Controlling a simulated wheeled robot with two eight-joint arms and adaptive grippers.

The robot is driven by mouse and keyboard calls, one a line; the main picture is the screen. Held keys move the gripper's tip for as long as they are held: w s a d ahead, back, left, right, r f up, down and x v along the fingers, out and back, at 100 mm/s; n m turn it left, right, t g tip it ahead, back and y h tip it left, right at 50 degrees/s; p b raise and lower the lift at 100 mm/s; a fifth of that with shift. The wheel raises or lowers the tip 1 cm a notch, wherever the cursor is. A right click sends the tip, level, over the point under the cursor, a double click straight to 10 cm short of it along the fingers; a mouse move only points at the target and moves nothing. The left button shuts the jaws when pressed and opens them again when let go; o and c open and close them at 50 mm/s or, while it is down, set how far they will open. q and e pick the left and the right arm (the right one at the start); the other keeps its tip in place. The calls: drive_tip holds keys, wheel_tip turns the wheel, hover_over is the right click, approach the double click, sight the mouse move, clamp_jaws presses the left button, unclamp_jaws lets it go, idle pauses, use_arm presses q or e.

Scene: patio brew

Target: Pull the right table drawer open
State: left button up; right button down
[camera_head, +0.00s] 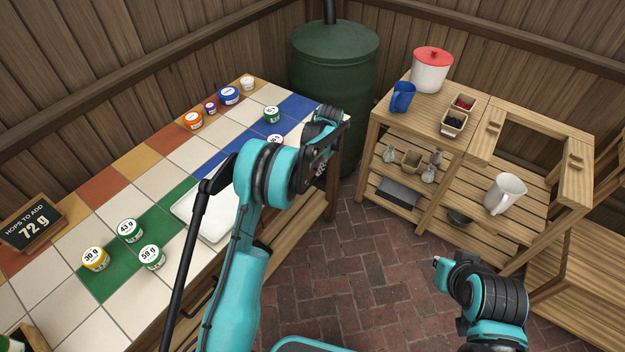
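The tiled table (110,188) runs along the left side, its front edge facing the brick floor. A dark handle (207,298) shows on its front, left of my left arm. The right drawer's front is mostly hidden behind my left arm, and I cannot make out its handle or whether it is open. My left gripper (321,165) is dark and at the table's far right front corner. Its fingers are small and partly hidden, so I cannot tell whether they are open or touching anything. My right arm shows at the lower right; its gripper is not clearly in view.
On the table are a white tray (207,217), several lidded jars including a yellow one (95,259), and a weight sign (33,224). A green barrel (332,75) stands behind the table. A wooden shelf unit (420,130) stands right. Brick floor (345,255) between is clear.

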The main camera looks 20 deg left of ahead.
sight(312, 182)
use_arm(q)
drive_tip(key=f+b, duration=0.1)
drive_tip(key=f, duration=0.1)
drive_tip(key=a+f+b, duration=0.1)
drive_tip(key=f, duration=0.2)
drive_tip(key=f+b, duration=0.1)
drive_tip(key=f, duration=0.2)
drive_tip(key=shift+w+a, duration=0.2)
drive_tip(key=shift+w, duration=0.1)
drive_tip(key=shift+c, duration=0.4)
clamp_jaws()
